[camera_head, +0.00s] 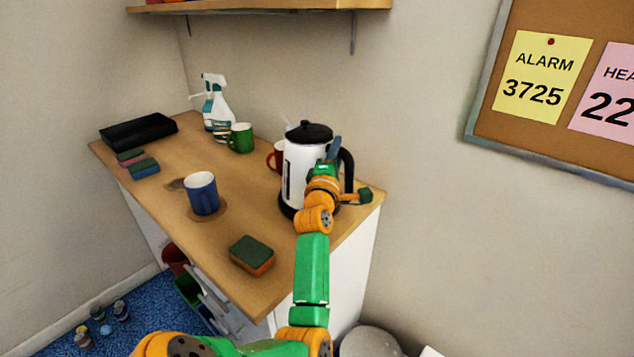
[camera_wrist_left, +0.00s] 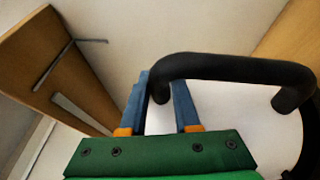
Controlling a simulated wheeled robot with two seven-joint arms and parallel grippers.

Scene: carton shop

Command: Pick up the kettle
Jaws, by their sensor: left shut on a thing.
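The white kettle (camera_head: 296,172) with a black lid and black handle stands upright at the right end of the wooden counter (camera_head: 225,240). My left gripper (camera_head: 335,150) reaches it from the front and is shut on its handle. In the left wrist view, the blue fingers (camera_wrist_left: 160,105) sit on either side of one end of the black handle (camera_wrist_left: 235,66), with the white body behind. The kettle's base is partly hidden by my arm. My right gripper is not in view.
A blue mug (camera_head: 202,194) and a sponge (camera_head: 252,254) lie left of my arm. A red mug (camera_head: 275,157) is close behind the kettle. A green mug (camera_head: 240,138), spray bottles (camera_head: 219,110) and a black tray (camera_head: 138,131) stand farther back. A shelf (camera_head: 260,5) hangs above.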

